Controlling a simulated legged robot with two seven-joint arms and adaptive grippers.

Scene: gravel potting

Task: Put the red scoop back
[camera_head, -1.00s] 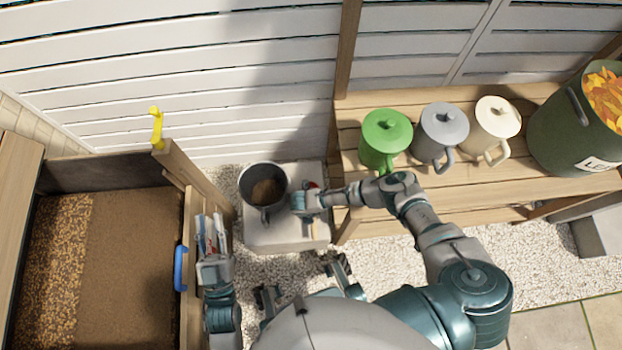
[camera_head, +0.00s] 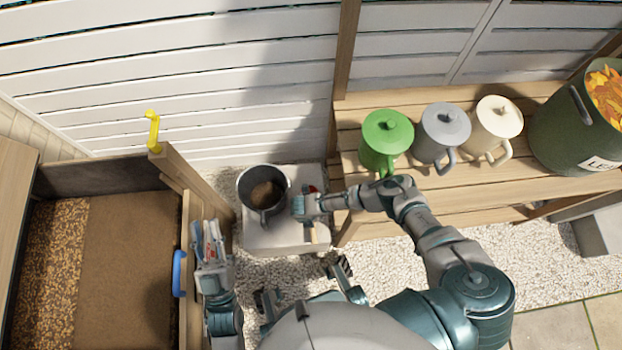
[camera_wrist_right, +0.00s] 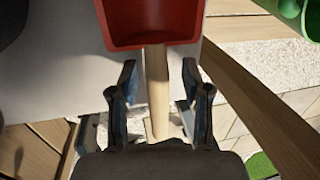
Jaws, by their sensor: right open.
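The red scoop (camera_wrist_right: 152,22) lies on a pale block (camera_head: 285,240), its wooden handle (camera_wrist_right: 156,90) pointing toward my right wrist camera. In the head view only a bit of its red shows beside my right gripper (camera_head: 303,206), which hides most of it. My right gripper (camera_wrist_right: 158,75) is open, with one finger on each side of the handle and visible gaps to it. My left gripper (camera_head: 210,238) is over the planter's wooden side; a small red patch shows between its fingers, and its opening is unclear.
A dark pot (camera_head: 263,192) with brown contents stands on the block, left of my right gripper. A bench (camera_head: 480,205) on the right bears green, grey and cream lidded jugs and a leaf bin. A yellow hook-like piece (camera_head: 153,130) and blue handle (camera_head: 179,273) are on the planter's wood.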

